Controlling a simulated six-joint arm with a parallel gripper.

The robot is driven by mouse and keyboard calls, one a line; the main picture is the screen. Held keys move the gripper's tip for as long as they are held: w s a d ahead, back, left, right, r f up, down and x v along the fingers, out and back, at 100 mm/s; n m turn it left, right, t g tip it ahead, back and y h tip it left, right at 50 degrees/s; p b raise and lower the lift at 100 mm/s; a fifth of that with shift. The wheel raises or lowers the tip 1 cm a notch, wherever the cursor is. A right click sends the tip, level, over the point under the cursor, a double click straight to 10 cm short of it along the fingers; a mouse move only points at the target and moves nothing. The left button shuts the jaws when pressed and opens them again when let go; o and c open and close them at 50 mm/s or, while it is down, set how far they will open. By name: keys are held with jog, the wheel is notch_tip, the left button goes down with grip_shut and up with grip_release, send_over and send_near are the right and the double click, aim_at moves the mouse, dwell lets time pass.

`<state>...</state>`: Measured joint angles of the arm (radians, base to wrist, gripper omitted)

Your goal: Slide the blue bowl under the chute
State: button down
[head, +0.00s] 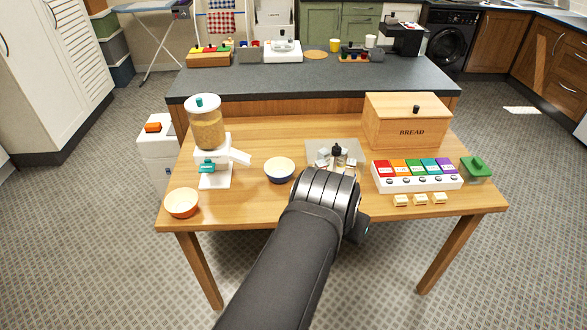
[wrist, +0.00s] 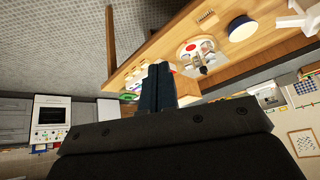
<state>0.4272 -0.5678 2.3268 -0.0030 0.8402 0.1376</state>
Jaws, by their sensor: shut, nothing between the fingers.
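The blue bowl (head: 280,175), with a cream inside, stands upright on the wooden table, right of the dispenser (head: 208,130). My gripper (wrist: 159,70) is shut and empty, apart from the bowl. In the head view my arm mostly hides it, right of the bowl.
An orange bowl (head: 181,207) stands at the table's front left. A grey tray (head: 313,147) with small containers is just beyond my wrist. A bread box (head: 405,125) and a white rack (head: 417,184) with coloured sections are on the right.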

aim_at(275, 168)
jog(key=w+d+r+m, duration=0.3)
jog(key=w+d+r, duration=0.15)
jog(key=w, duration=0.55)
jog(key=w+d+r+m, duration=0.25)
jog(key=w+r, duration=0.25)
jog(key=w, duration=0.4)
jog(key=w+a+f+m+g+y, duration=0.25)
jog(key=w+f, duration=0.65)
jog(key=w, duration=0.5)
jog(key=w+a+f+m+g, duration=0.2)
jog(key=w+a+f, duration=0.25)
jog(key=f, duration=0.35)
jog(key=w+a+f+m+g, duration=0.1)
jog(key=w+a+f+m, duration=0.15)
jog(key=w+f, duration=0.45)
jog(key=shift+n, duration=0.45)
jog(key=f, duration=0.3)
jog(key=s+f, duration=0.1)
jog(key=f, duration=0.6)
jog(key=shift+s+a, duration=0.15)
jog(key=shift+a, duration=0.1)
jog(key=a, duration=0.8)
